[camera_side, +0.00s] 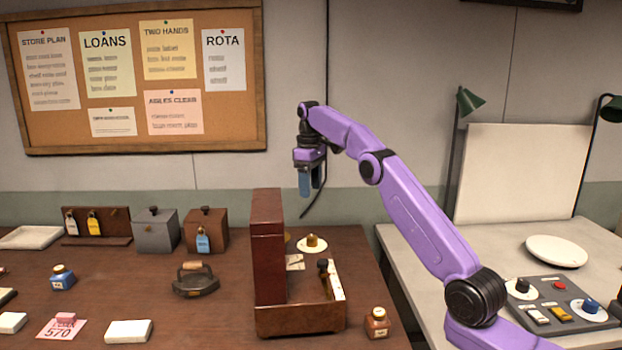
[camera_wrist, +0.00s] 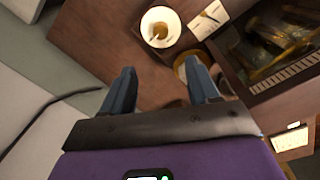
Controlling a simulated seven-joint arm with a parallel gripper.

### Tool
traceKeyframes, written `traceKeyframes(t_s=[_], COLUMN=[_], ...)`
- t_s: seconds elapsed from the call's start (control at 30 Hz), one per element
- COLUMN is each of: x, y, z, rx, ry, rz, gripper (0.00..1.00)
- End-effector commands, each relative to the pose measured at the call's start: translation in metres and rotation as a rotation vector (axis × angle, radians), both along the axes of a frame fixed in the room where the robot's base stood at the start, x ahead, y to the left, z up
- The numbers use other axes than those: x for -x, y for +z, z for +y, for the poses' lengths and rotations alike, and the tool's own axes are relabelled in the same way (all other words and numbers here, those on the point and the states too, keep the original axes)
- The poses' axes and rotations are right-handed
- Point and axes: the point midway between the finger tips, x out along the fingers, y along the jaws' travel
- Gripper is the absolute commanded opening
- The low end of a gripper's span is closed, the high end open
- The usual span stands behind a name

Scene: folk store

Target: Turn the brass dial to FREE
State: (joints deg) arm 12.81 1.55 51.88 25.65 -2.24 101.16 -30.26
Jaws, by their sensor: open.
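The brass dial (camera_side: 312,241) sits on a round white plate (camera_side: 304,249) on the brown table, behind the open wooden box. In the wrist view the dial (camera_wrist: 159,30) shows from above on its white disc (camera_wrist: 149,36), ahead of my fingertips. Any marks on the disc are too small to read, so I cannot tell its setting. My gripper (camera_side: 305,192) hangs in the air well above the table, fingers down, near the box's raised lid. In the wrist view my gripper (camera_wrist: 160,80) is open, with nothing between its two blue-grey fingers.
The wooden box (camera_side: 300,320) has a tall upright lid (camera_side: 269,245) close to the dial. A control panel (camera_side: 562,302) lies on the right table.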

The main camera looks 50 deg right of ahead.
Motion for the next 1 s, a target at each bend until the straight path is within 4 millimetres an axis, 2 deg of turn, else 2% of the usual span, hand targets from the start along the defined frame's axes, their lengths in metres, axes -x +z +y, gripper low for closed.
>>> traceKeyframes(t_s=[0.4, 1.0], x=[0.002, 0.003], y=[0.016, 0.018], z=[0.002, 0.002], rx=[0.001, 0.001], ry=[0.001, 0.001], rz=[-0.003, -0.001], gripper=[0.60, 0.60])
